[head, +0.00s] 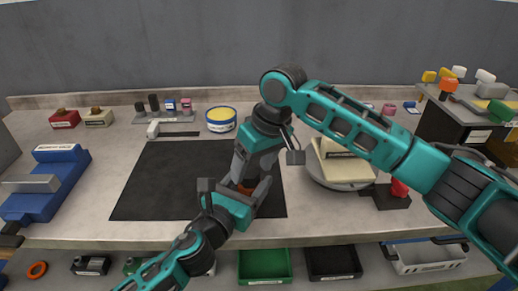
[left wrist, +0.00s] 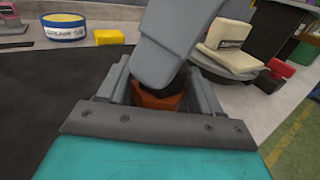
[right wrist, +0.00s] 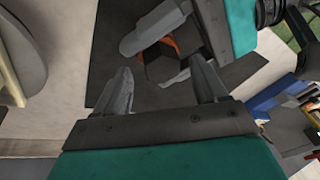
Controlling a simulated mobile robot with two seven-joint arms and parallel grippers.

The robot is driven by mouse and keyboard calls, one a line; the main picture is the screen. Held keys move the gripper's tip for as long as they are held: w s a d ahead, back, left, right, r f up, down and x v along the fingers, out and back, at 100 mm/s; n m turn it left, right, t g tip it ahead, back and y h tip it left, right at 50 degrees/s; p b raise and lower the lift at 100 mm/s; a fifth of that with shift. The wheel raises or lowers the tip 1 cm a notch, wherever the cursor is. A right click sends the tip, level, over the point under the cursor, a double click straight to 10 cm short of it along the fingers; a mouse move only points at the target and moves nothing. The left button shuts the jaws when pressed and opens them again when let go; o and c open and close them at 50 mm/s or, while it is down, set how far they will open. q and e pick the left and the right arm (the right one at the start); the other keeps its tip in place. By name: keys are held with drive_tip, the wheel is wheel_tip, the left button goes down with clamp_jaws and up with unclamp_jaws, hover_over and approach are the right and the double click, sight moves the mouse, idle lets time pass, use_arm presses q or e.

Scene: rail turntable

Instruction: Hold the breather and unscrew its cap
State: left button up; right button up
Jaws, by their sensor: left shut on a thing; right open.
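The breather (head: 243,188), an orange body, sits low between the fingers of my left gripper (head: 238,189) over the black mat. Its orange body also shows in the left wrist view (left wrist: 158,101), between the shut fingers. In the right wrist view the breather (right wrist: 160,50) shows orange with a dark part facing the camera; I cannot tell cap from body there. My right gripper (right wrist: 165,85) is open, its fingers pointing toward the breather and apart from each other. In the head view it comes down from above and partly hides the breather.
The black mat (head: 150,185) is mostly clear. A yellow-topped grease tub (head: 221,121) stands behind it, and a blue vise (head: 45,185) at the left. A round turntable (head: 345,183) carrying a beige block (head: 340,165) is close on the right. Green (head: 264,264) and black bins are below the front edge.

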drive_tip(key=shift+a+f, duration=0.15)
drive_tip(key=shift+f, duration=0.35)
drive_tip(key=shift+w, duration=0.1)
drive_tip(key=c, duration=1.1)
drive_tip(key=shift+w+n+g, duration=0.15)
drive_tip(key=shift+n+g, duration=0.15)
drive_tip(key=shift+n, duration=0.9)
drive_tip(key=n+g, duration=0.1)
drive_tip(key=n, duration=0.2)
drive_tip(key=shift+n, duration=0.3)
